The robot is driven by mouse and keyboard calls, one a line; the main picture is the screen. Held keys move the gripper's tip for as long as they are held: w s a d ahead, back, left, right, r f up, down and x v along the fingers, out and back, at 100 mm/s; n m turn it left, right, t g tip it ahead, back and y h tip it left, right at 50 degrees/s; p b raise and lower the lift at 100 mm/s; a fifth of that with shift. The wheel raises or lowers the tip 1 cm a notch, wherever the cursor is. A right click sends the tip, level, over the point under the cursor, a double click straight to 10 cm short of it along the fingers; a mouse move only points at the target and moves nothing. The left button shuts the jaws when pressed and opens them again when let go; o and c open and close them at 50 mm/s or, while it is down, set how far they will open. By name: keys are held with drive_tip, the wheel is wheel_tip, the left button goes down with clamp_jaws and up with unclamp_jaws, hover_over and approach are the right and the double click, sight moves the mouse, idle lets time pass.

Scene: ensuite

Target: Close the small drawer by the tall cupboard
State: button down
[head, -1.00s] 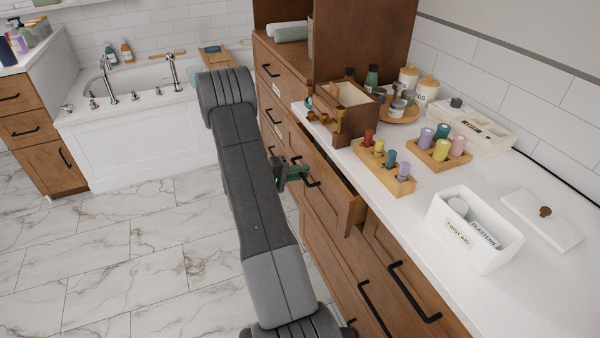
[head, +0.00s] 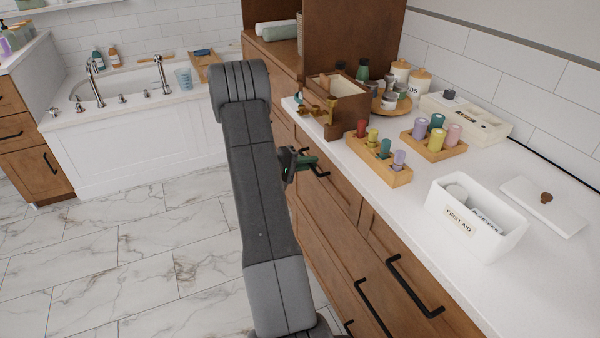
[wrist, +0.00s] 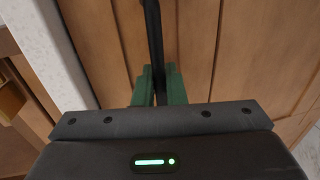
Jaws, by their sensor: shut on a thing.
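The small wooden drawer (head: 338,184) is below the white counter, beside the tall cupboard (head: 350,38). Its front looks flush with the cabinet face. My gripper (head: 306,162) is at the drawer's black bar handle (head: 322,174), partly hidden behind my arm in the head view. In the wrist view, the green fingers of my gripper (wrist: 159,88) are shut on the black handle (wrist: 153,40), with the wooden front (wrist: 190,45) close behind it.
The counter (head: 420,195) above holds a wooden box (head: 338,105), peg racks (head: 378,160) and a white first aid box (head: 475,222). Lower drawers with black handles (head: 415,287) are at the front right. The marble floor (head: 130,250) at the left is clear.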

idle(0.3)
drive_tip(key=c, duration=1.9)
unclamp_jaws()
drive_tip(key=shift+w+d, duration=0.1)
drive_tip(key=shift+d, duration=0.05)
drive_tip(key=v, duration=1.4)
drive_tip(key=shift+d, duration=0.1)
drive_tip(key=x, duration=1.3)
drive_tip(key=shift+w+d+f, duration=0.1)
drive_tip(key=shift+w+d, duration=0.05)
drive_tip(key=shift+d, duration=0.15)
drive_tip(key=shift+a, duration=0.1)
